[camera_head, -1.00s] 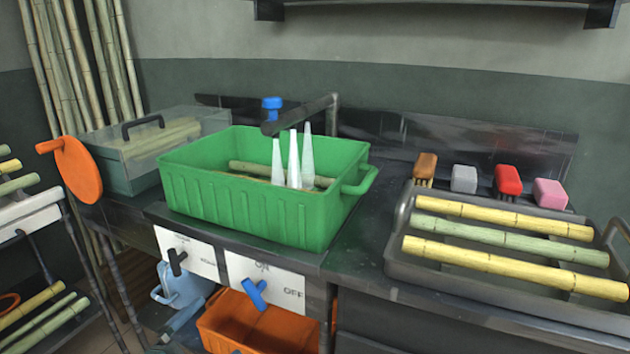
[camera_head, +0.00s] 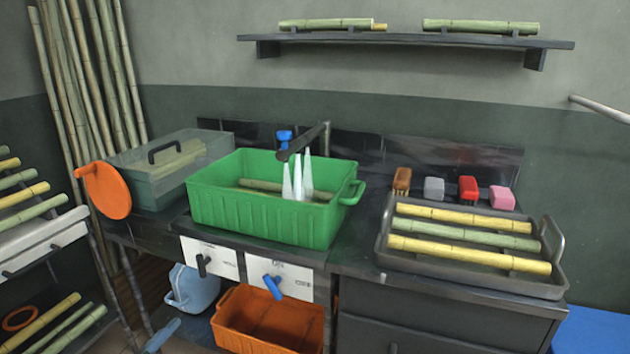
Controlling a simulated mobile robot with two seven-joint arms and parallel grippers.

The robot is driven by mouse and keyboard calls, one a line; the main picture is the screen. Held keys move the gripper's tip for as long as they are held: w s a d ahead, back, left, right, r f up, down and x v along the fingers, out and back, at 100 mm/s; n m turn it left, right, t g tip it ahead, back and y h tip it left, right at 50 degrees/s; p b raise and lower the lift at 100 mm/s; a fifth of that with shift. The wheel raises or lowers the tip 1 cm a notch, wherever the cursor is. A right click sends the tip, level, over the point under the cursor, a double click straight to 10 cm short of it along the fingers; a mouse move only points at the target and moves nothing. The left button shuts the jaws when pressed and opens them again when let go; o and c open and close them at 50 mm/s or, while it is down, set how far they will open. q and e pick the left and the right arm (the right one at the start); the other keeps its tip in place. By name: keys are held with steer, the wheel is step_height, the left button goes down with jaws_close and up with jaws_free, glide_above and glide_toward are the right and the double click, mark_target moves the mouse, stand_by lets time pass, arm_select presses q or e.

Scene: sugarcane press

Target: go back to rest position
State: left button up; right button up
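Neither of my grippers shows in the head view. The green basin (camera_head: 265,215) stands under the tap (camera_head: 305,140) on the dark counter, with a cane piece (camera_head: 260,186) inside it. Several white pointed shapes, perhaps running water, stand in the basin below the tap. The grey tray (camera_head: 470,276) on the right holds two yellow canes (camera_head: 465,215) and a green cane (camera_head: 465,234) between them. The blue lever (camera_head: 272,287) sits on the white ON/OFF panel below the basin.
Brushes and sponges (camera_head: 434,189) line the counter's back. A lidded clear box (camera_head: 165,170) and an orange disc (camera_head: 108,190) are at left. An orange crate (camera_head: 270,322) sits below. A wall shelf (camera_head: 400,40) holds canes. A cane rack (camera_head: 45,240) stands far left.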

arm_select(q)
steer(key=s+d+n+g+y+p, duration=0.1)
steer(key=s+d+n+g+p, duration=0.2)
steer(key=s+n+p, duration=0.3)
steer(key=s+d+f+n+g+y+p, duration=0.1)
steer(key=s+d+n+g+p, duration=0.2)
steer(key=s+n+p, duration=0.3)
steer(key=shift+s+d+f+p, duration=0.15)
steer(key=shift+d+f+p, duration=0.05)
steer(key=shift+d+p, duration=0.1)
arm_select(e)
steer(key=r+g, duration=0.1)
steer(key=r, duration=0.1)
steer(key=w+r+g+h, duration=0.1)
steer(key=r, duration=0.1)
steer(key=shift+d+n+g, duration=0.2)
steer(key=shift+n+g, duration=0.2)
